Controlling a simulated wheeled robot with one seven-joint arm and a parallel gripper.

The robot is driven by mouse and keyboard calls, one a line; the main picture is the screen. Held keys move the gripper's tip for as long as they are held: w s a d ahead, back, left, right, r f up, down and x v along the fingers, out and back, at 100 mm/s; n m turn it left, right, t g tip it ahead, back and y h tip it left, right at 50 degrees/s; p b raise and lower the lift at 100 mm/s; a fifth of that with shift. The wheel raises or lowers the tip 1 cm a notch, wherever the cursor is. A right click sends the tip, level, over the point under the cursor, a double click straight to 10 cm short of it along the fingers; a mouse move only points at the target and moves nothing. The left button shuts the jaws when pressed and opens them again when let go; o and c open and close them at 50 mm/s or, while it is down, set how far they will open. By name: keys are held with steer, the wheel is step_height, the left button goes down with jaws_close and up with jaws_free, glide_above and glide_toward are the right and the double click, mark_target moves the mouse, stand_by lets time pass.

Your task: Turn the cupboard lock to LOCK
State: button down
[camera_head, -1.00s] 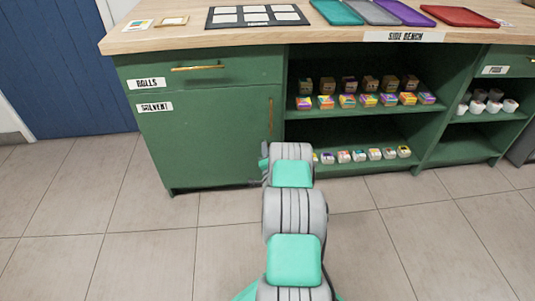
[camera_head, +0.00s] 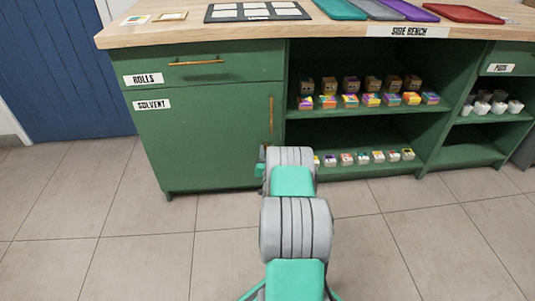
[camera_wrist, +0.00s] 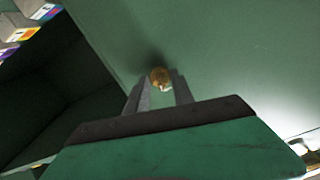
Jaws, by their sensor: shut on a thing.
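The green cupboard door (camera_head: 205,145) is labelled SOLVENT and is closed, with a vertical brass handle (camera_head: 271,118) near its right edge. In the wrist view, the small round brass lock (camera_wrist: 160,77) sits on the green door face (camera_wrist: 225,60). My gripper (camera_wrist: 161,88) is shut on the lock, with one grey finger on each side of it. Any LOCK marking or the lock's angle cannot be made out. In the head view, my arm hides the lock and most of the gripper.
Open shelves (camera_head: 370,120) with several small boxes and jars lie right of the door. A drawer (camera_head: 150,66) labelled ROLLS is above it. The wooden bench top (camera_head: 330,30) holds trays. The tiled floor (camera_head: 110,230) is clear at the left.

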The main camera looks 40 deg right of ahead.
steer(key=shift+f+n, duration=0.1)
steer(key=shift+n, duration=1.2)
steer(key=c, duration=1.4)
jaws_free()
steer(key=shift+d, duration=0.1)
steer(key=o, duration=0.3)
steer(key=shift+o, duration=0.2)
steer(key=p+v, duration=0.1)
steer(key=v, duration=0.7)
steer(key=shift+w, duration=0.15)
